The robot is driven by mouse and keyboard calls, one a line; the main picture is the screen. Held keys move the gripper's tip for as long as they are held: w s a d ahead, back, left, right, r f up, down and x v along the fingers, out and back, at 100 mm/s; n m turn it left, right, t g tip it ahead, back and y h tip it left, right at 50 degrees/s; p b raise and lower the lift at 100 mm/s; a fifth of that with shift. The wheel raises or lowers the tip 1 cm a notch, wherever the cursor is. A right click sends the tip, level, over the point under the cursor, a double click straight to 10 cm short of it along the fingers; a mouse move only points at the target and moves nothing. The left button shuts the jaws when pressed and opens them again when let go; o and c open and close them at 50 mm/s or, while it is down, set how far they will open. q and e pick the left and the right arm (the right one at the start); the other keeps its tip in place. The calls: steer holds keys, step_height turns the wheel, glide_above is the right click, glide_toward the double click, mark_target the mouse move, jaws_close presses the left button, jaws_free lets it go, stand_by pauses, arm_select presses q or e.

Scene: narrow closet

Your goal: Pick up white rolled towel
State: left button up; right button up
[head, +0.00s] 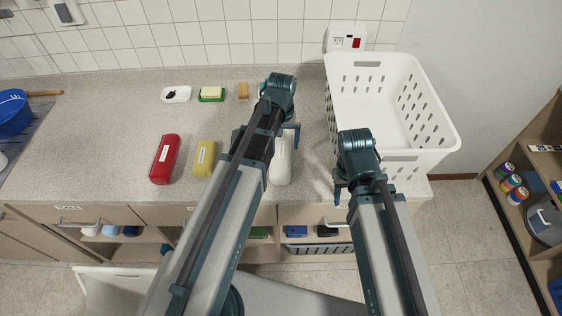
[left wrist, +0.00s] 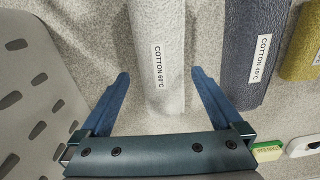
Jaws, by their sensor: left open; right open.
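The white rolled towel (head: 281,162) lies on the grey counter, partly hidden by my left arm in the head view. In the left wrist view the white towel (left wrist: 158,55) carries a "COTTON 60°C" label. My left gripper (left wrist: 160,75) is open, with one finger on each side of the towel in that view. In the head view my left gripper (head: 268,133) is over the towel's far end; whether it touches cannot be told. My right gripper (head: 342,190) is open and empty near the counter's front edge, beside the basket.
A dark blue-grey towel (left wrist: 250,50) lies close beside the white one. Yellow (head: 204,158) and red (head: 165,159) towels lie further left. A white perforated basket (head: 438,118) stands to the right.

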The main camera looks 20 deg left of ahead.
mark_target(281, 150)
arm_select(q)
steer(key=shift+f, duration=0.1)
steer(key=f+b, duration=0.5)
steer(key=shift+s+f, duration=0.15)
steer(key=shift+s, duration=0.05)
steer(key=shift+c, duration=0.2)
steer(key=c, duration=1.3)
steer(key=shift+r, duration=0.2)
step_height(281, 150, up, 10)
steer(key=p, duration=1)
